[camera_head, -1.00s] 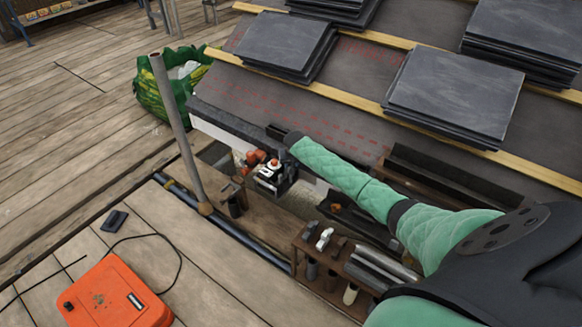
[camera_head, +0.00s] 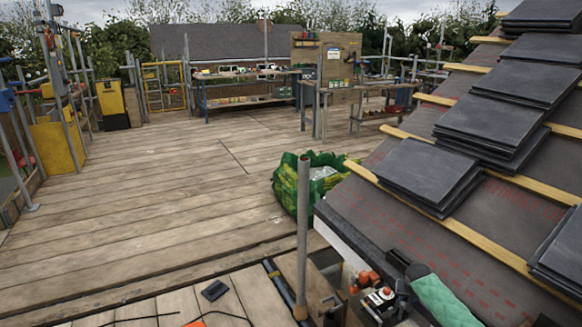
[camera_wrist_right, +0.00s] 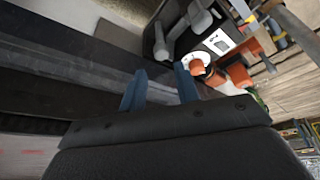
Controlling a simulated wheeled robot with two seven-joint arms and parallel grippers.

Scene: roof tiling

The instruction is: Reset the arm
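My right arm in its green sleeve comes in at the bottom right of the head view. Its black gripper (camera_head: 400,260) is beside the roof's lower edge (camera_head: 345,240). In the right wrist view the two blue fingers (camera_wrist_right: 160,88) stand apart with nothing between them, so the gripper is open and empty. Orange, black and white gear (camera_head: 376,300) lies just left of the sleeve, and orange and white parts (camera_wrist_right: 215,55) show past the fingertips in the wrist view. My left gripper is not in view.
Stacks of slates (camera_head: 425,172) rest on the roof battens (camera_head: 440,190). A grey upright pole (camera_head: 302,240) and a green bag (camera_head: 318,180) stand by the roof edge. Workbenches (camera_head: 245,88) stand at the back. The plank deck (camera_head: 150,210) is mostly clear.

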